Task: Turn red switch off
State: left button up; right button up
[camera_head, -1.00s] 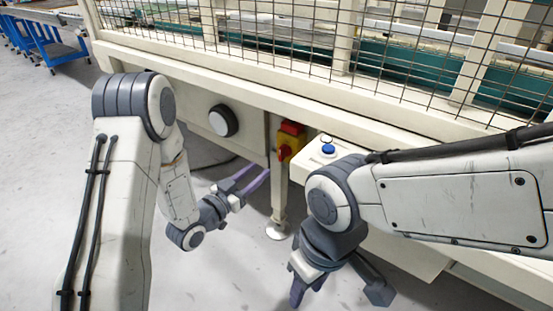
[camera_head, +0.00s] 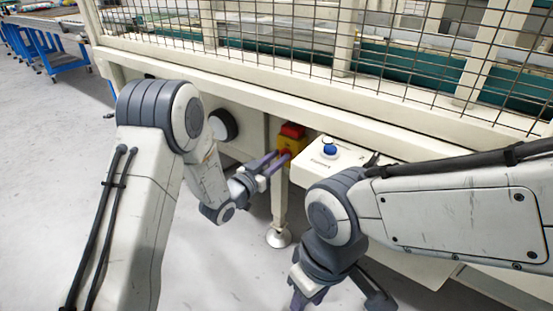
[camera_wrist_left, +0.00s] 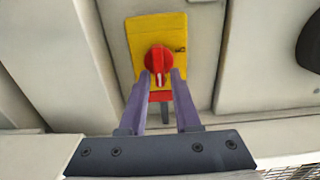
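The red switch (camera_wrist_left: 158,60) is a round red knob with a pale mark on its face, on a yellow plate (camera_wrist_left: 143,32). In the head view its yellow box (camera_head: 299,145) with a red top is fixed to the machine's front by a leg. My left gripper (camera_head: 281,158) reaches it from the left. In the left wrist view the purple fingers (camera_wrist_left: 162,76) are apart, with tips at the two sides of the knob's near edge; contact cannot be told. My right gripper (camera_head: 340,303) hangs low with its fingers spread and nothing visible between them.
A white panel with a blue button (camera_head: 329,147) lies right of the switch. A round dial (camera_head: 222,125) is left of it. The machine's leg (camera_head: 279,215) stands below. A wire mesh guard (camera_head: 290,35) rises above. The floor at left is clear.

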pick_arm(q)
grip_shut()
jog(key=n+p, duration=0.3)
jog(key=n, duration=0.3)
jog(key=f+n+p, duration=0.1)
jog(key=n+p, duration=0.3)
jog(key=n, duration=0.2)
jog(key=a+n+p, duration=0.1)
jog(key=n+p, duration=0.3)
jog(key=n, duration=0.1)
jog(key=shift+w+a+f+n, duration=0.1)
jog(key=shift+w+f+n, duration=0.1)
jog(key=shift+w+n, duration=0.2)
dwell(0.5)
jog(key=shift+o, duration=2.2)
grip_release()
